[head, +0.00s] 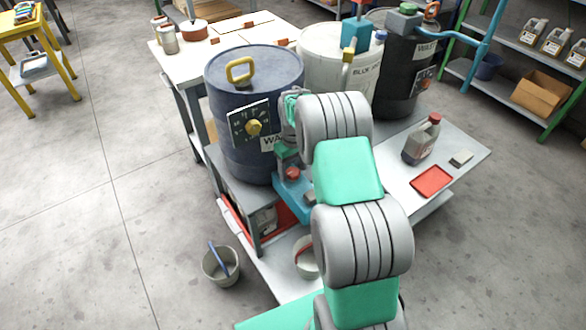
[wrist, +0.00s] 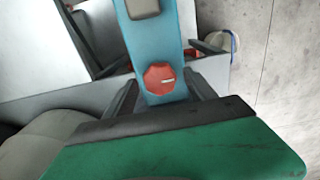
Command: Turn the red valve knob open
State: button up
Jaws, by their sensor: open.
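The red valve knob (head: 292,174) is a small red octagonal knob on a blue mount (head: 289,194) at the front edge of the stand, beside the dark blue drum. In the wrist view the red knob (wrist: 160,77) faces me with a pale mark line lying roughly crosswise on the blue mount (wrist: 150,35). My gripper (wrist: 161,94) is open, with one dark finger on each side of the knob in the picture. Gaps show between the knob and both fingers. I cannot tell how far they are from it in depth. In the head view my arm hides part of the mount.
A dark blue drum (head: 250,110) with a yellow dial knob (head: 253,127) stands close left of my gripper. White (head: 325,62) and black (head: 402,85) drums stand behind. A jug (head: 418,145) and red tray (head: 432,181) lie right. A bucket (head: 220,268) stands on the floor.

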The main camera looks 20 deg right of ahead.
aim_at(293, 171)
notch_tip(293, 171, up, 8)
jog(key=shift+f, duration=0.1)
dwell(0.4)
